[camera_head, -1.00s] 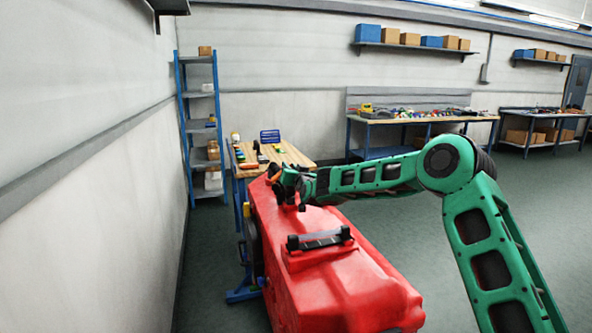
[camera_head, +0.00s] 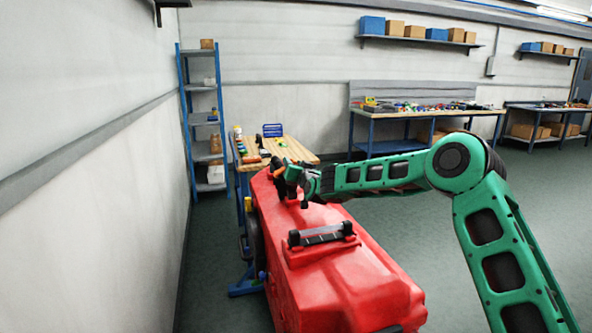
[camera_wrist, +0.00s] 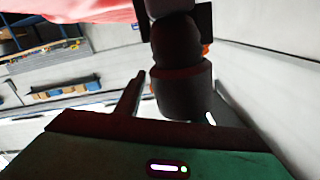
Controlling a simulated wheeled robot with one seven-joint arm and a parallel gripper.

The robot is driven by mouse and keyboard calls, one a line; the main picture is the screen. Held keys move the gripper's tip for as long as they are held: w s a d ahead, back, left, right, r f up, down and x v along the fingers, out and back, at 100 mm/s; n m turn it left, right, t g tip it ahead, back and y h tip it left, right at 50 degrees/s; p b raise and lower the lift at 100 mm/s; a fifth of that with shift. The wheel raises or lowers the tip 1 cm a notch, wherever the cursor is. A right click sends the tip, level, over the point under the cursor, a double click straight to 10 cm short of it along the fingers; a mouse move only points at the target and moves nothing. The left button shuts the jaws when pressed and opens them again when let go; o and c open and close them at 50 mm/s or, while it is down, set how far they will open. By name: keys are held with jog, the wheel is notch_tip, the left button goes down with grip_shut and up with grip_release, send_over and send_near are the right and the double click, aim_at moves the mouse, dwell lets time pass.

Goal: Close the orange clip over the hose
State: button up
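The red tank (camera_head: 335,270) stands in front of me, with a black handle bar (camera_head: 321,236) on its top. A small orange part (camera_head: 279,173), probably the orange clip, shows at the tank's far end beside my gripper (camera_head: 290,182). In the wrist view a dark round fitting or hose end (camera_wrist: 182,85) stands between the two spread fingers of my gripper (camera_wrist: 178,98). A gap shows by the left finger; contact on the right cannot be told. Only slivers of orange (camera_wrist: 206,49) show behind the dark part. The clip's state and the hose's course are hidden.
A wooden-topped bench (camera_head: 290,150) with small items stands just beyond the tank. A blue shelf rack (camera_head: 203,120) and a wall are on the left. Grey floor (camera_head: 440,235) is open to the right. A longer workbench (camera_head: 420,110) stands at the back.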

jog(key=v, duration=1)
jog(key=shift+s+d, duration=0.2)
jog(key=shift+s, duration=0.05)
jog(key=shift+c, duration=0.6)
